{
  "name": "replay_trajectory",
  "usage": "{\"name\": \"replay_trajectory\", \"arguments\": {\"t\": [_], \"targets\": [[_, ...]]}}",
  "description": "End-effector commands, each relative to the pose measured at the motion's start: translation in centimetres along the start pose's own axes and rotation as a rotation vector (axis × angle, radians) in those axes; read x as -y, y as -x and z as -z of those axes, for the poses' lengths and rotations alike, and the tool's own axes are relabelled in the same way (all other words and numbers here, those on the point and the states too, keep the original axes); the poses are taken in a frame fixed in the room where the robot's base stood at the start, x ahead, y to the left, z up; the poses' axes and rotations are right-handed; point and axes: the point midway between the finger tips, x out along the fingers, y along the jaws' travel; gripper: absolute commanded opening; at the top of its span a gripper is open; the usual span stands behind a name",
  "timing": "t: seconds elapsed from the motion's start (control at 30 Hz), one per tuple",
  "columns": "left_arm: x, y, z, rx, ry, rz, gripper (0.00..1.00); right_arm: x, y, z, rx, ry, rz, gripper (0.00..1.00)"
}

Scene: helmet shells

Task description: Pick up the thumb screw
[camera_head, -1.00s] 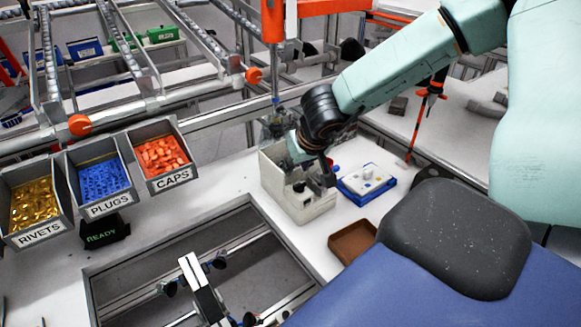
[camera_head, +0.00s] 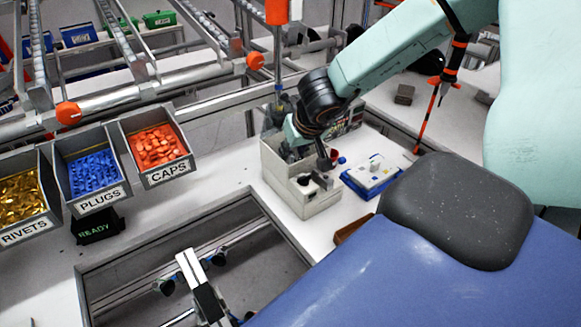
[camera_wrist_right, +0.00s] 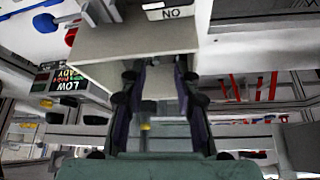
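I cannot pick out the thumb screw for certain in either view. My right gripper (camera_head: 318,172) is at a beige open-topped box (camera_head: 286,190) on the white bench, its tip over the box's right part. A small dark item (camera_head: 303,181) shows at the box's front compartment, too small to identify. In the right wrist view my right gripper (camera_wrist_right: 158,75) has its two dark fingers apart, with the pale box (camera_wrist_right: 125,45) beyond them. Nothing is seen held between the fingers. A tiny yellow spot (camera_wrist_right: 145,126) shows between them farther down, unclear. My left gripper is not in view.
A blue-and-white tray (camera_head: 371,176) stands right of the box. A brown tray (camera_head: 352,229) is partly hidden by my body. Bins of rivets (camera_head: 22,200), plugs (camera_head: 95,175) and caps (camera_head: 158,147) stand at left. A framed opening holds a white-and-black fixture (camera_head: 203,290).

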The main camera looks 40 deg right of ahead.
Motion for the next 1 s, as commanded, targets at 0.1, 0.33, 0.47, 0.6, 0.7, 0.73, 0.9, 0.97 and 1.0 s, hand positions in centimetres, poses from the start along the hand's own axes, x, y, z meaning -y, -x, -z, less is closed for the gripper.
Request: {"name": "replay_trajectory", "arguments": {"t": [0.1, 0.33, 0.47, 0.6, 0.7, 0.73, 0.9, 0.97, 1.0], "targets": [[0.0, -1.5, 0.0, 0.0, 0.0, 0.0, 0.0, 0.0, -2.0, -0.6, 0.001, 0.004, -0.003, 0.31], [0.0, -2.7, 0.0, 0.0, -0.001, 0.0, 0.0, 0.0, -4.4, -0.5, 0.001, 0.002, -0.002, 0.31], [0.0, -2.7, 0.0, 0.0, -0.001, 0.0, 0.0, 0.1, -4.6, -0.2, 0.0, 0.002, 0.0, 0.31], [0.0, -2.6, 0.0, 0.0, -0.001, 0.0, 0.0, 0.0, -4.5, -0.1, -0.001, 0.0, 0.0, 0.31], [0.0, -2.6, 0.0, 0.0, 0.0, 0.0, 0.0, 0.0, -4.5, -0.1, 0.0, 0.001, 0.0, 0.24], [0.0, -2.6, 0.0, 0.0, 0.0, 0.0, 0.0, 0.0, -4.5, -0.1, 0.0, 0.001, 0.0, 0.21], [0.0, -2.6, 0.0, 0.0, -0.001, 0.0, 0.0, 0.0, -4.5, -0.2, 0.0, 0.001, 0.0, 0.07], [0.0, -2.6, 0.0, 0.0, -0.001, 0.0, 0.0, 0.0, -4.5, -0.2, 0.001, 0.0, 0.0, 0.02], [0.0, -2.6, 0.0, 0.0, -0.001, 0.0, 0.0, 0.0, -4.5, -0.2, 0.001, 0.0, -0.001, 0.0]]}}
